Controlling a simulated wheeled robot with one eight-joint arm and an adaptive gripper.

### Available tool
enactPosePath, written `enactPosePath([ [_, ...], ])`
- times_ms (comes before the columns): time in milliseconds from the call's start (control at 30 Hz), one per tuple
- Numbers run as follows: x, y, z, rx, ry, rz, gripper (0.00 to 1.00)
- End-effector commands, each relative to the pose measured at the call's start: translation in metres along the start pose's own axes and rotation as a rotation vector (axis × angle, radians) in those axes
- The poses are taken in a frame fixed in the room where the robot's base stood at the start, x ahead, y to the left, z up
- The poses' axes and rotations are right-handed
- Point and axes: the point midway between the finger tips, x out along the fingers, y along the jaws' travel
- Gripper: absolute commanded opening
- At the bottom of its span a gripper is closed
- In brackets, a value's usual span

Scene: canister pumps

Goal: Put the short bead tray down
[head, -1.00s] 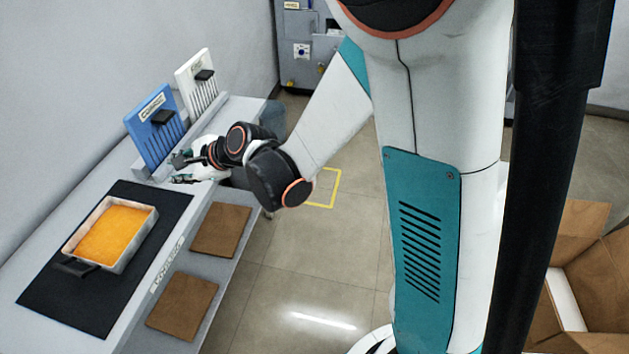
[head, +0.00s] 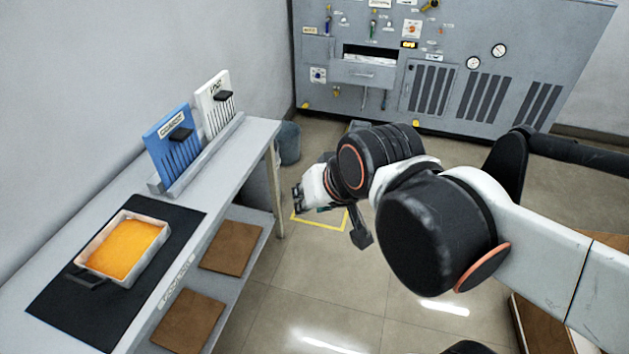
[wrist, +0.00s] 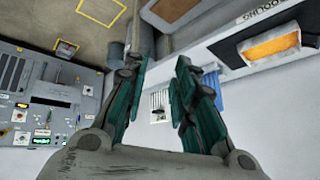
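The bead tray (head: 155,258) is a shallow pale metal tray filled with orange beads. It rests flat on the black mat (head: 62,300) on the bench, its dark handle toward the front left. It also shows in the wrist view (wrist: 249,50), at the upper right. My gripper (head: 299,198) is off the bench's right side, over the floor and well apart from the tray. In the wrist view its two teal fingers (wrist: 162,68) stand apart with nothing between them.
A blue panel (head: 168,140) and a white panel (head: 214,105) stand in a rack at the bench's back end. Brown boards (head: 232,248) lie on the lower shelf. A grey bin (head: 288,143) stands past the bench. A grey machine cabinet (head: 440,85) lines the far wall.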

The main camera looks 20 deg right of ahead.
Motion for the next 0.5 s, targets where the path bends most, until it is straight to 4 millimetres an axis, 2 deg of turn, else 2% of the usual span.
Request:
enactPosePath([
  [100, -0.011, 0.015, 0.014, -0.11, -0.004, 0.043, 0.25],
  [200, -0.016, 0.022, 0.02, -0.164, -0.009, 0.063, 0.25],
  [500, -0.017, 0.024, 0.022, -0.187, -0.01, 0.071, 0.25],
])
